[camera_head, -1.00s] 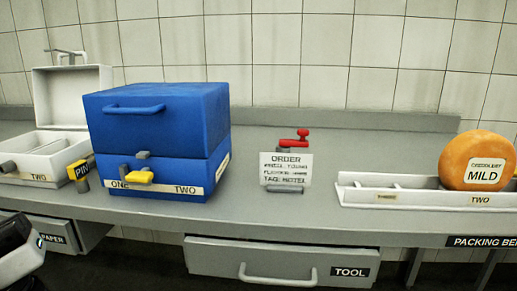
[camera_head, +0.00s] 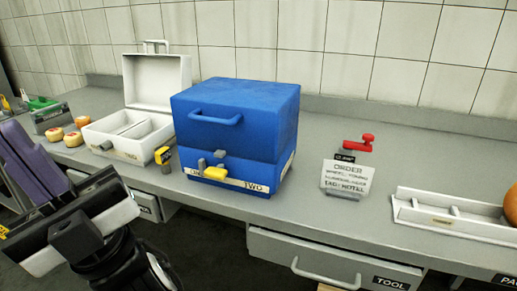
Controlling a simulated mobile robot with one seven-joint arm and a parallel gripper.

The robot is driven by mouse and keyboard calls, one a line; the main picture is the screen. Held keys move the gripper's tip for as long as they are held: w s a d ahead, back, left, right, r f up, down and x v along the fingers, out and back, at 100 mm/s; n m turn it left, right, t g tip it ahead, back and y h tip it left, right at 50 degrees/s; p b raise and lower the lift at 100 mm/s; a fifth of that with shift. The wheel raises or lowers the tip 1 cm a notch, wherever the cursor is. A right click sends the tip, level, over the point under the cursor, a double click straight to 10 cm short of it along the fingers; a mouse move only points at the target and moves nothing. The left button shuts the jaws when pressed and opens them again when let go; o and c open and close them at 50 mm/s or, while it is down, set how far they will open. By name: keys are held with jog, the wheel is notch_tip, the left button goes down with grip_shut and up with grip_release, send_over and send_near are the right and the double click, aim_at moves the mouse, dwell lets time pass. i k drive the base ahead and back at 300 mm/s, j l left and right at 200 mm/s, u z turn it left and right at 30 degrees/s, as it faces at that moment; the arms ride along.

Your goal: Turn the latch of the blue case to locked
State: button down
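The blue case (camera_head: 240,115) stands shut on the bench, with a blue handle (camera_head: 215,118) on the front of its lid. The latch (camera_head: 215,173) is a small yellow lever with grey parts beside it, low on the case front. The lever lies roughly level; I cannot tell whether it is locked. A pale strip (camera_head: 257,187) below it reads TWO at its right; the latch partly covers the left lettering. My arm is at the lower left, apart from the case.
A drawer (camera_head: 330,262) is below.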

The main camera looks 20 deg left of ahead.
aim_at(219, 172)
jog(key=l+u, duration=0.4)
jog(key=k+l+u, duration=0.1)
jog(key=u, duration=0.3)
jog(key=k+l+u, duration=0.15)
jog(key=l+u, duration=0.25)
